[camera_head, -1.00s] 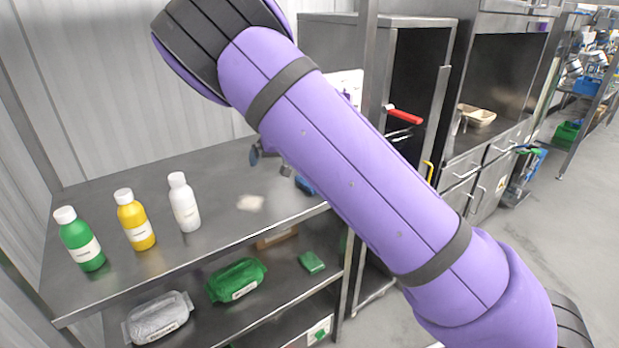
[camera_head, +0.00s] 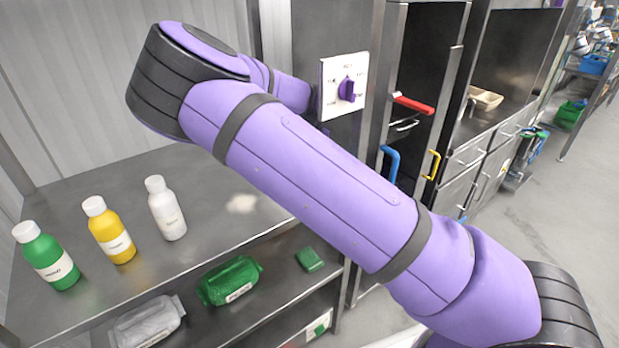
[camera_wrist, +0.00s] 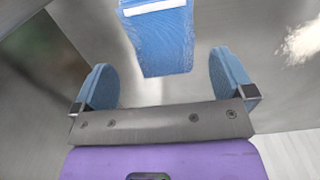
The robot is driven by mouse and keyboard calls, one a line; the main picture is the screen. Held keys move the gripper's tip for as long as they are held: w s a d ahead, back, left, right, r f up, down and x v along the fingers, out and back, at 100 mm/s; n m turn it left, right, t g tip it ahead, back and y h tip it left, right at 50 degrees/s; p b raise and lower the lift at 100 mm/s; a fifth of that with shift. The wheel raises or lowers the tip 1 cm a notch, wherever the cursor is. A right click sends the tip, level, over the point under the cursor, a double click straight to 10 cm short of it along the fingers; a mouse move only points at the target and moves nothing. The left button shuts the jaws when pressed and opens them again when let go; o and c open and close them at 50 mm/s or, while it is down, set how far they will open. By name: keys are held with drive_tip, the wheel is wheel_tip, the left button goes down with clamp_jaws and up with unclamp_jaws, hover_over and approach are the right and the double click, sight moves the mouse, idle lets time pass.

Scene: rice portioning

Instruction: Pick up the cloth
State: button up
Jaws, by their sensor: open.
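The blue cloth (camera_wrist: 165,45) lies flat on the grey metal surface in the wrist view, with a white label strip across its far end. My gripper (camera_wrist: 161,66) is open, with its two blue fingers spread on either side of the cloth's near end. Nothing is held between them. I cannot tell how high the fingers are above the surface. In the head view, my arm hides both the gripper and the cloth.
A green bottle (camera_head: 46,256), a yellow bottle (camera_head: 109,230) and a white bottle (camera_head: 166,208) stand on the steel top shelf (camera_head: 200,262). Green and grey packages lie on the shelf below. A cabinet with a purple knob (camera_head: 347,90) stands behind my arm.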

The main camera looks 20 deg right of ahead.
wheel_tip(320, 180, down, 4)
drive_tip(key=shift+s+a+f, duration=0.1)
drive_tip(key=shift+s+f, duration=0.05)
drive_tip(key=c, duration=0.9)
drive_tip(key=shift+a, duration=0.1)
